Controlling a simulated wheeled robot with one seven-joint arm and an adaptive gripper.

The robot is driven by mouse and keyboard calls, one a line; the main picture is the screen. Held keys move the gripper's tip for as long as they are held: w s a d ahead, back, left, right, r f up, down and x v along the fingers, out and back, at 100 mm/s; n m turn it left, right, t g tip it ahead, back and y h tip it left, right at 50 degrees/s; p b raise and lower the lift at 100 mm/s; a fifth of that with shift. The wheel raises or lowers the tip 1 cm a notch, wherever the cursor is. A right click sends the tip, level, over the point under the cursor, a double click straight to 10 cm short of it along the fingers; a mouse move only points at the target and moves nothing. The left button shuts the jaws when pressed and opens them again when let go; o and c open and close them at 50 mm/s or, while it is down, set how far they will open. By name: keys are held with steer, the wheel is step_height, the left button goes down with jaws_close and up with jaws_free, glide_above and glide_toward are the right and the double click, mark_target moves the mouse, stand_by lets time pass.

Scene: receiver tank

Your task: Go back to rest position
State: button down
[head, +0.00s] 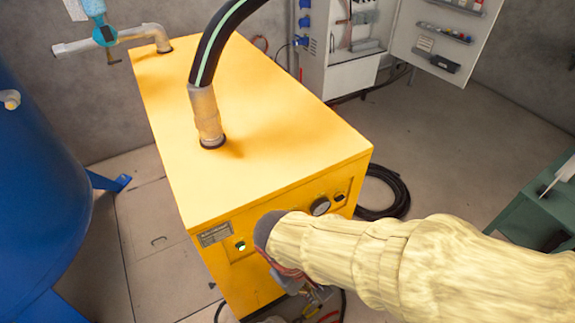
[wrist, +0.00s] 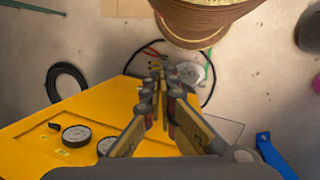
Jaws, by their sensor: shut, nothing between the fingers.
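My gripper (wrist: 163,72) shows in the wrist view with its two fingers close together and nothing held between them. In the head view my gripper (head: 312,296) is mostly hidden behind my own wrist, low in front of the yellow machine's front face. The yellow machine (head: 245,120) is a large box with a thick black hose on top, and a dial and a lit green switch on its front panel. In the wrist view the yellow machine (wrist: 35,145) fills the lower left, beside and below the fingers.
A blue tank (head: 40,190) stands at the left. An open grey cabinet (head: 345,75) is at the back. A coiled black cable (head: 395,190) lies right of the machine. A green bench (head: 525,215) is at the right edge.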

steer(key=w+d+r+m+t+y, duration=0.1)
steer(key=d+r+m+t, duration=0.2)
steer(key=d+r, duration=0.4)
steer(key=w+d+r+m+t+y, duration=0.1)
steer(key=d+r+m, duration=0.4)
steer(key=r, duration=0.6)
steer(key=shift+w+d+m+t+y, duration=0.4)
steer(key=shift+w+d+t, duration=0.05)
steer(key=shift+d+t, duration=0.45)
